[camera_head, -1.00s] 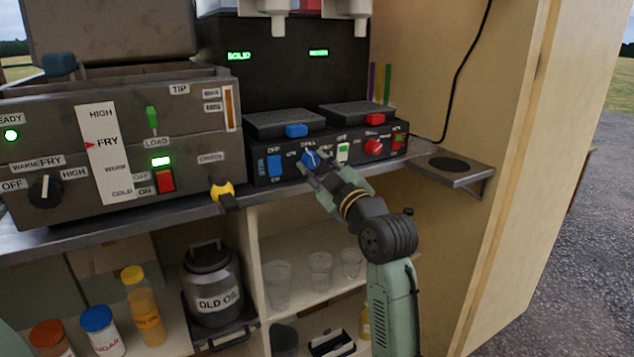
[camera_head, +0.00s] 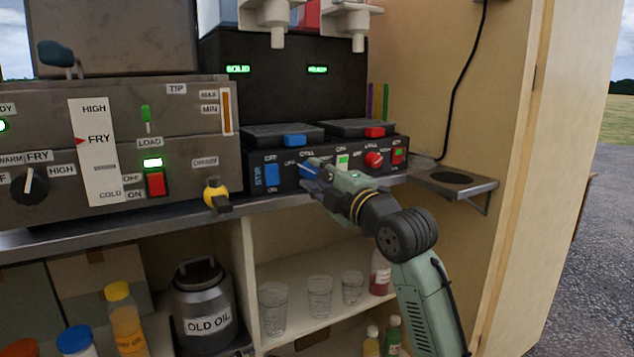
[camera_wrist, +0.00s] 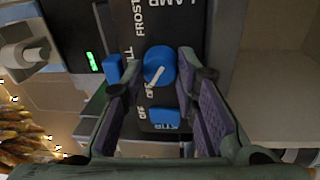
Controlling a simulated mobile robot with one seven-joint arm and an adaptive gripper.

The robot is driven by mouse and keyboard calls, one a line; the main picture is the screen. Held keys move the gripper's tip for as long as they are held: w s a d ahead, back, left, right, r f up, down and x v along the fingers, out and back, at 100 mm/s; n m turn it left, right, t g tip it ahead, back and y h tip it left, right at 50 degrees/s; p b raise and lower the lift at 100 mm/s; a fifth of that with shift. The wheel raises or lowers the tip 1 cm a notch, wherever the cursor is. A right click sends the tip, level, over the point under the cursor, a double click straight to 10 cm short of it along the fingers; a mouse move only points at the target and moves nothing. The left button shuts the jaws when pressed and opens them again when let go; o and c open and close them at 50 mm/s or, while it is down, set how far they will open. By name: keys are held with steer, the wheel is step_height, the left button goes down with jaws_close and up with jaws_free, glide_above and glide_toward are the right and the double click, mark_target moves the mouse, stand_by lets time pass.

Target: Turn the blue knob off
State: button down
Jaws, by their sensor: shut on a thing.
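The blue knob (camera_head: 306,171) is on the black front panel of the twin-drink machine (camera_head: 335,160), left of the red knob (camera_head: 373,159). In the wrist view the blue knob (camera_wrist: 160,66) is round, with a slanted white pointer line whose lower end is near an OFF label. My gripper (camera_head: 318,172) is at the panel, shut on the blue knob, with a finger on each side. In the head view my fingers hide part of the knob. In the wrist view the fingertips (camera_wrist: 159,70) flank it.
A blue rocker switch (camera_head: 272,174) is left of the knob, and a green-lit switch (camera_head: 342,162) is right of it. A yellow-and-black drain tap (camera_head: 216,194) sticks out at the fryer. Cups (camera_head: 320,297) stand on the shelf below. A small metal side shelf (camera_head: 455,183) is at the right.

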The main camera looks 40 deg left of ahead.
steer(key=shift+s+n, duration=0.1)
steer(key=shift+n, duration=0.2)
steer(key=c, duration=1.2)
jaws_free()
steer(key=shift+c, duration=0.2)
steer(key=shift+d, duration=0.1)
steer(key=r+v, duration=0.1)
steer(key=v, duration=0.6)
steer(key=shift+d+f, duration=0.35)
steer(key=shift+f, duration=0.15)
steer(key=shift+s, duration=0.15)
